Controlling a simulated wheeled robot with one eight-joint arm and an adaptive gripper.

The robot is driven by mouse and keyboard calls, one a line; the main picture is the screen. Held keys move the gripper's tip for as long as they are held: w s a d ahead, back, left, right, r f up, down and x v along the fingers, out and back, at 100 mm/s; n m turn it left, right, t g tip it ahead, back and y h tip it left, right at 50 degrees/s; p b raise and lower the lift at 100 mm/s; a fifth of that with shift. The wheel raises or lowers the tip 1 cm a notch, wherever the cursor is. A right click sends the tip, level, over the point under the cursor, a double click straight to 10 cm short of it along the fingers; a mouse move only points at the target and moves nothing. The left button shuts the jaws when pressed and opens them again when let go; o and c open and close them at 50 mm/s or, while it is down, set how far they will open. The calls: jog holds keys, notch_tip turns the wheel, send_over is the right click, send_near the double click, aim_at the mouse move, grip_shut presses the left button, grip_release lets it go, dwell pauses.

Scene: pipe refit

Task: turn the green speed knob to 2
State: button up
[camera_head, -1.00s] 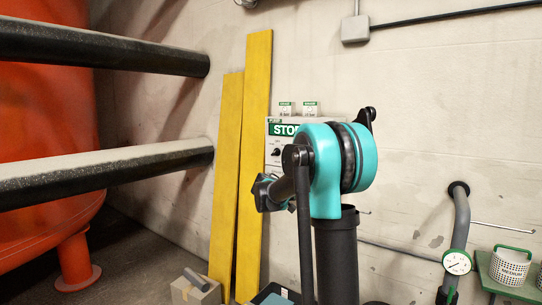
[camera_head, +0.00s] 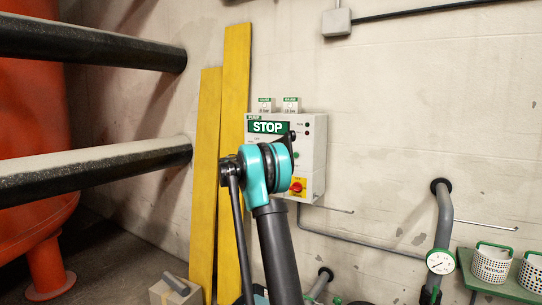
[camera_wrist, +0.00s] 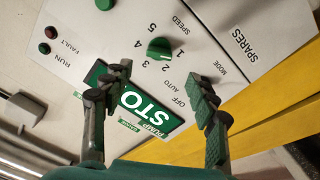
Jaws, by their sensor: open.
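The green speed knob (camera_wrist: 159,47) sits on the white control panel (camera_wrist: 215,25) in the wrist view, ringed by the numbers 1 to 5. Which number its mark points to is too small to tell. My gripper (camera_wrist: 162,82) is open and empty, its two fingers spread on either side below the knob in the picture. A green STOP sign (camera_wrist: 140,104) lies between and behind the fingers. In the head view the panel (camera_head: 313,165) hangs on the wall. My arm covers part of it and hides my gripper.
A red emergency switch on a yellow plate (camera_head: 298,185) is low on the panel. Yellow planks (camera_head: 235,130) lean close on its left. Thick dark pipes (camera_head: 100,160) jut in from the left. A gauge (camera_head: 440,262) and baskets (camera_head: 491,264) stand at right.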

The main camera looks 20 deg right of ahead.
jog(key=x, duration=0.9)
jog(key=shift+d, duration=0.1)
jog(key=c, duration=1.2)
jog(key=shift+o, duration=0.2)
